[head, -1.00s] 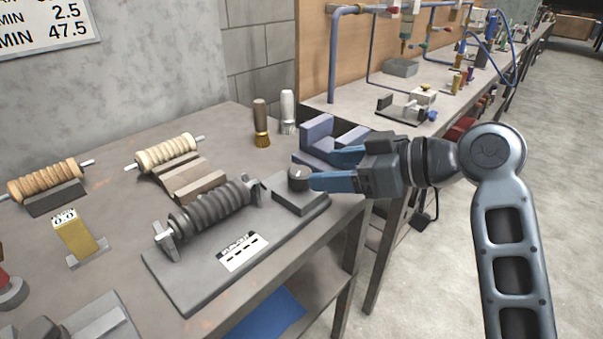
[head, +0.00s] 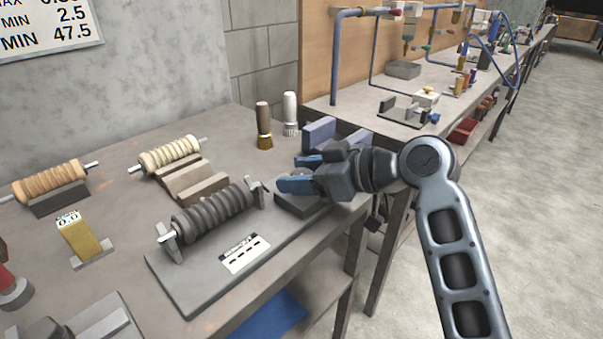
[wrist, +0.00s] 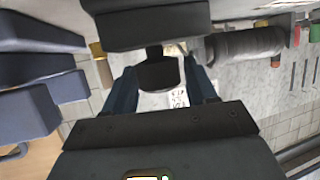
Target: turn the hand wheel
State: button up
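The roller fixture is a grey base plate (head: 205,283) carrying a dark ribbed roller (head: 213,210) and a dark block (head: 298,205) at its right end. The knob-like hand wheel on that block is hidden behind my fingers in the head view. In the wrist view, a dark rounded piece that appears to be the hand wheel (wrist: 160,76) sits between my fingers, with gaps on both sides. My gripper (head: 300,173), with blue fingers, is open and over the block. It also shows in the wrist view (wrist: 161,92). I cannot tell whether a finger touches the wheel.
A blue-grey bracket (head: 319,132) stands just behind my gripper. Two brushes, one brown (head: 264,125) and one white (head: 290,114), stand at the back. Pale rollers (head: 172,153) and a yellow gauge block (head: 77,237) are to the left. The table's right edge is close.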

jog(key=c, duration=0.7)
jog(key=m+t+h+p, duration=0.2)
jog(key=p, duration=0.1)
jog(key=m+t+p, duration=0.1)
jog(key=m+t, duration=0.1)
jog(key=shift+s+r+h+p, duration=0.1)
jog(key=shift+r+h+p, duration=0.15)
jog(key=shift+h+p, duration=0.15)
jog(key=shift+m+t+h+p, duration=0.8)
jog(key=shift+m+h+p, duration=0.1)
jog(key=shift+m+p, duration=0.25)
jog(key=shift+f+m+t+h+p, duration=0.2)
jog(key=shift+m+t+h+p, duration=0.3)
jog(key=shift+m+h+p, duration=0.3)
